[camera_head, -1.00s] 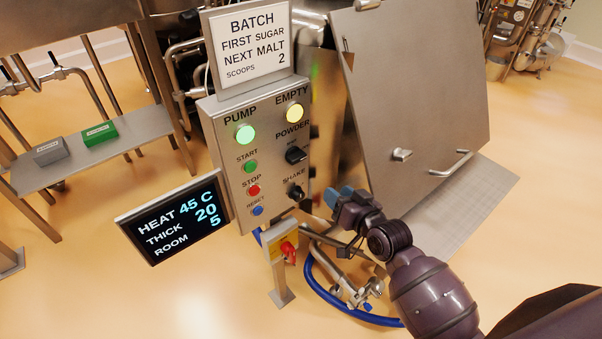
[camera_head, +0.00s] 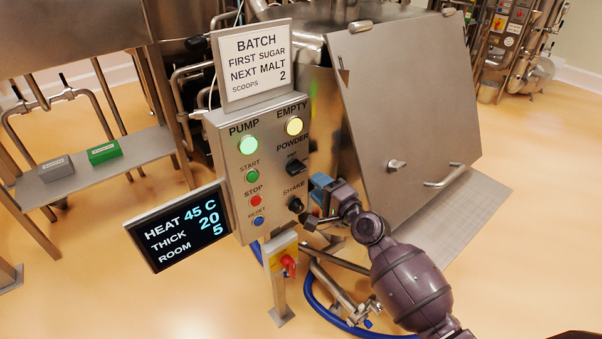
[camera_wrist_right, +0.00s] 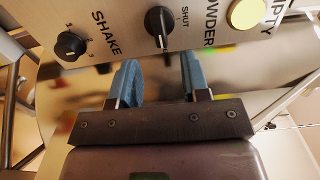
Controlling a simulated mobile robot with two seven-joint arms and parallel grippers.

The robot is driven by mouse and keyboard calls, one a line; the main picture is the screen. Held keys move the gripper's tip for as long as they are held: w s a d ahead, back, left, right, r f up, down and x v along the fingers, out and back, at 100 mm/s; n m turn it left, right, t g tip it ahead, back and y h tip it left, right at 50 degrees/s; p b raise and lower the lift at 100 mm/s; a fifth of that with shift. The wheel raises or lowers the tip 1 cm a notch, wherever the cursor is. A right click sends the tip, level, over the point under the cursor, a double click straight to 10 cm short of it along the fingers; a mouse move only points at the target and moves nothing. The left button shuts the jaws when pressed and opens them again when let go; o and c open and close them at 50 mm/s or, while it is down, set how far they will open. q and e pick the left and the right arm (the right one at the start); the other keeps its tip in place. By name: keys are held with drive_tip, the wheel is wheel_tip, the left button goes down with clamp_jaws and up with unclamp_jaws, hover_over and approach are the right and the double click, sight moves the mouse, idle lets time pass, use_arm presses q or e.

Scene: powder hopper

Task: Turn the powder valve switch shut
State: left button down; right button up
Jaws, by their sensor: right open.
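The powder switch (camera_head: 296,167) is a black knob under the word POWDER on the steel control panel (camera_head: 241,158). In the right wrist view, the knob (camera_wrist_right: 158,27) sits ahead of my fingers, with the word SHUT beside it. I cannot tell its setting for sure. My right gripper (camera_head: 320,190) is just right of the panel, lower than the powder switch. In the wrist view its two blue fingers (camera_wrist_right: 160,76) are apart with nothing between them, and the knob is beyond the gap, not touched. My left gripper is not in view.
The shake knob (camera_head: 296,204) is just below the powder switch, near my right fingers. A display (camera_head: 181,226) juts out at the panel's lower left. The large steel hopper lid (camera_head: 405,110) stands to the right. A post with a red handle (camera_head: 288,265) is below.

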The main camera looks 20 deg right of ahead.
sight(299, 172)
drive_tip(key=x, duration=0.7)
drive_tip(key=shift+w+f+b, duration=0.1)
drive_tip(key=shift+w+b, duration=0.05)
drive_tip(key=shift+b, duration=0.15)
drive_tip(key=shift+c, duration=0.3)
clamp_jaws()
